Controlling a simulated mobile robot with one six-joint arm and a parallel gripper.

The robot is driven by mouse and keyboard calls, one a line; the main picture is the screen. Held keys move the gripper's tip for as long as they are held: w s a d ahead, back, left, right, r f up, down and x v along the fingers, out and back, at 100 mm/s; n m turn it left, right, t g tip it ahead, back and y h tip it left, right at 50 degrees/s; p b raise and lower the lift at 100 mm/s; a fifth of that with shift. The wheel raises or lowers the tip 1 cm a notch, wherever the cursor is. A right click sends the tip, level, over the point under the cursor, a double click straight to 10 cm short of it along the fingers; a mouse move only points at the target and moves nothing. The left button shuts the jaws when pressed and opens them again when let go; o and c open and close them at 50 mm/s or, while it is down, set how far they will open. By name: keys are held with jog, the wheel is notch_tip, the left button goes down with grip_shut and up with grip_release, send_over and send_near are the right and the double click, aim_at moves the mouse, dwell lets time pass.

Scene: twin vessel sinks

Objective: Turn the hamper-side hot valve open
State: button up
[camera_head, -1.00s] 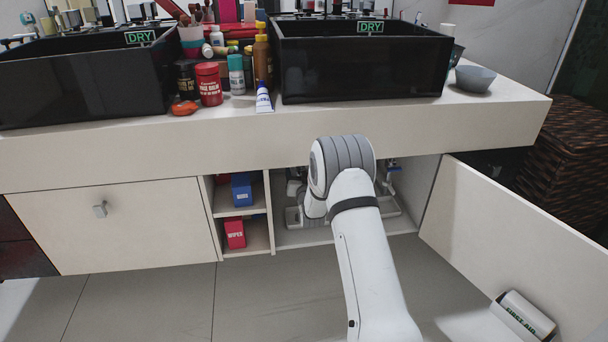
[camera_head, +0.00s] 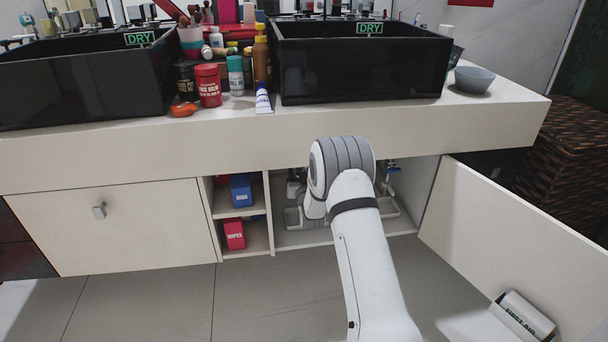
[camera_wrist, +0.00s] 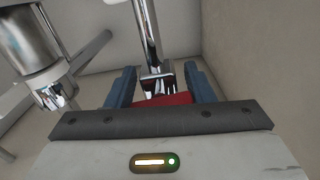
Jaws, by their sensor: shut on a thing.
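In the wrist view, the red handle of the hot valve (camera_wrist: 168,100) sits between the two blue fingers of my gripper (camera_wrist: 160,72), which is shut on it. A chrome valve body and pipe (camera_wrist: 147,35) rise just beyond the handle. The handle is partly hidden by the gripper body, so its exact angle is hard to tell. In the head view, my arm reaches into the open cabinet (camera_head: 290,238) under the right-hand sink (camera_head: 360,70), and hides both my gripper and the red handle. A blue-handled valve (camera_head: 393,169) shows right of my arm.
Shelves with boxes (camera_head: 234,234) are left of my arm. Thick chrome plumbing (camera_wrist: 30,45) is close at the gripper's left.

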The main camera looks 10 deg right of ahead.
jog(key=shift+n, duration=2.3)
jog(key=o, duration=1)
jog(key=shift+c, duration=0.2)
jog(key=shift+s, duration=0.1)
jog(key=s+p, duration=0.3)
jog(key=s, duration=0.4)
jog(key=shift+s, duration=0.35)
jog(key=shift+c, duration=0.6)
